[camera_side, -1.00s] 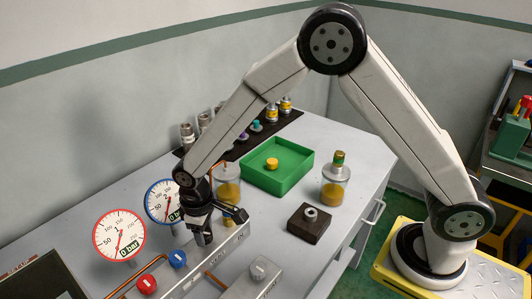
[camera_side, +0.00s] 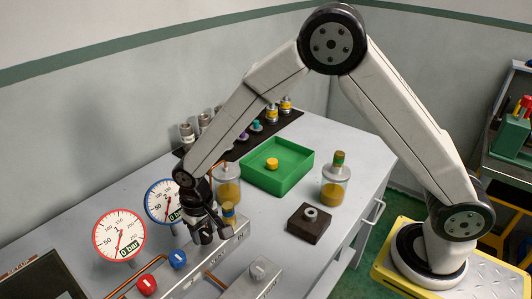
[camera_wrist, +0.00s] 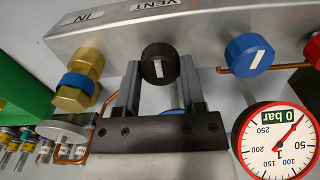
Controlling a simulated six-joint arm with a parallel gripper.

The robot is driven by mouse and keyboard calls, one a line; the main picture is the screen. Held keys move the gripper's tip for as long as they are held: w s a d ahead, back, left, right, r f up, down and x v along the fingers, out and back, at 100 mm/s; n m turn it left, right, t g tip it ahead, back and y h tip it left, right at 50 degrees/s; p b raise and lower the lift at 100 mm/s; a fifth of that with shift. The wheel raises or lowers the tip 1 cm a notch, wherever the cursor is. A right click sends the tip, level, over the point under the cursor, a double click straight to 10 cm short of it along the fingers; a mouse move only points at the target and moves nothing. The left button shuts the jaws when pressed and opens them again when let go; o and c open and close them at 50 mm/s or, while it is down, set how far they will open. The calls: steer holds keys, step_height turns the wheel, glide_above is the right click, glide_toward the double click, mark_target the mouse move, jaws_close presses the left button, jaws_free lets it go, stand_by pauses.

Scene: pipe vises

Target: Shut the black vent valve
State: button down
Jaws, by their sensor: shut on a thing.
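The black vent valve knob (camera_wrist: 159,64) sits on the grey manifold (camera_wrist: 205,26), beside the VENT lettering in the wrist view. Its white line runs almost up and down there. My gripper (camera_wrist: 160,77) is shut on this knob, with one finger on each side of it. In the side view my gripper (camera_side: 207,238) points down at the manifold, and I cannot make out the knob clearly there.
A blue knob (camera_side: 177,259) and a red knob (camera_side: 147,285) stand along the manifold. A brass fitting with a blue band (camera_wrist: 80,80) is close beside my gripper. A red gauge (camera_side: 119,234) and a blue gauge (camera_side: 164,202) stand behind, both reading 0 bar.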

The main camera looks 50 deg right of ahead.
mark_target(204, 233)
steer(key=shift+c, duration=0.9)
jaws_free()
steer(key=shift+r, duration=0.1)
steer(key=shift+r, duration=3.85)
steer(key=s+d+t, duration=0.2)
steer(key=s+d, duration=1.2)
steer(key=d, duration=0.3)
steer(key=shift+d+t, duration=0.25)
steer(key=shift+t, duration=0.05)
